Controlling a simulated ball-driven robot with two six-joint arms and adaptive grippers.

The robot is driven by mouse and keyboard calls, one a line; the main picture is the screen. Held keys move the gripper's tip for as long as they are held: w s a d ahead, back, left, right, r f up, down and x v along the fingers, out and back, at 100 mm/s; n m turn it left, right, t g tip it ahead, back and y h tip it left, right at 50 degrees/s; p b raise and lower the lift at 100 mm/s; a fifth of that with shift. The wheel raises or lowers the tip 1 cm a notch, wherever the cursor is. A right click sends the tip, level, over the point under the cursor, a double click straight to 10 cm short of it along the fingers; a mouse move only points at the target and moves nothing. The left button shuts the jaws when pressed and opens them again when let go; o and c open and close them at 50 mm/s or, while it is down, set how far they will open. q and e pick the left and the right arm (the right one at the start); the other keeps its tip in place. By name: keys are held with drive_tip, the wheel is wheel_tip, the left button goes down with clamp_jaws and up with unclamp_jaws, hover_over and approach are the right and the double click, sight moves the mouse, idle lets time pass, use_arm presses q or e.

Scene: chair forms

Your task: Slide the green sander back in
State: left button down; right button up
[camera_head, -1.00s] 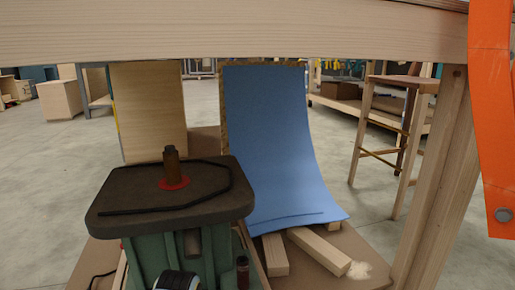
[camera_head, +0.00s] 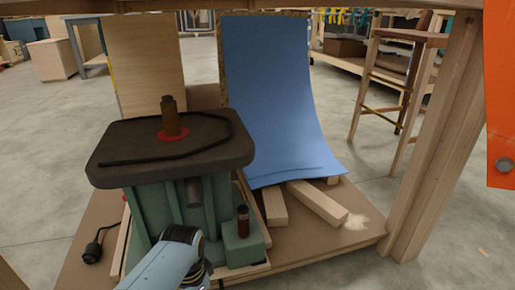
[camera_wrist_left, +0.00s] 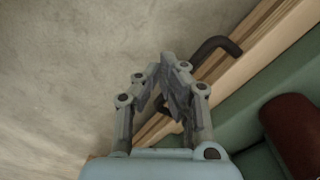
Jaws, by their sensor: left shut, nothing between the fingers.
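The green sander (camera_head: 155,207) has a dark flat top with a brown spindle and a red ring. It stands upright on a wooden tray (camera_head: 255,270) on the low brown shelf, left of centre in the head view. In the left wrist view the sander's green body (camera_wrist_left: 295,75) fills the right side, with a dark red knob. A dark bar handle (camera_wrist_left: 215,48) is fixed to the tray's wooden edge (camera_wrist_left: 258,42). My left gripper (camera_wrist_left: 172,62) is shut and empty, its fingertips overlapping the handle in the picture; contact cannot be told. The head view hides its fingers.
A curved blue sheet (camera_head: 268,95) stands behind the sander, with wooden blocks (camera_head: 318,202) at its foot. A pale board (camera_head: 145,65) stands at the back left. A wooden leg (camera_head: 435,145) and an orange upright (camera_head: 500,100) bound the right. Bare floor lies in front.

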use_arm(q)
drive_tip(key=shift+f+b, duration=0.65)
drive_tip(key=shift+f, duration=0.55)
use_arm(e)
drive_tip(key=shift+s+f, duration=0.3)
drive_tip(key=shift+f, duration=0.55)
use_arm(q)
drive_tip(key=shift+w, duration=0.15)
drive_tip(key=shift+w+a+r+p, duration=0.2)
drive_tip(key=shift+w+r+p, duration=0.1)
drive_tip(key=shift+w+r, duration=0.3)
drive_tip(key=shift+w+a+r+p, duration=0.25)
drive_tip(key=shift+w+r, duration=0.2)
drive_tip(key=shift+w, duration=0.2)
drive_tip(key=s+r+p, duration=0.1)
drive_tip(key=p, duration=0.1)
drive_tip(key=s+r+p, duration=0.1)
drive_tip(key=r+p, duration=0.1)
drive_tip(key=shift+s+d, duration=0.2)
drive_tip(key=shift+d, duration=0.2)
use_arm(e)
wheel_tip(320, 180, up, 6)
drive_tip(key=w, duration=0.2)
drive_tip(key=shift+t, duration=0.3)
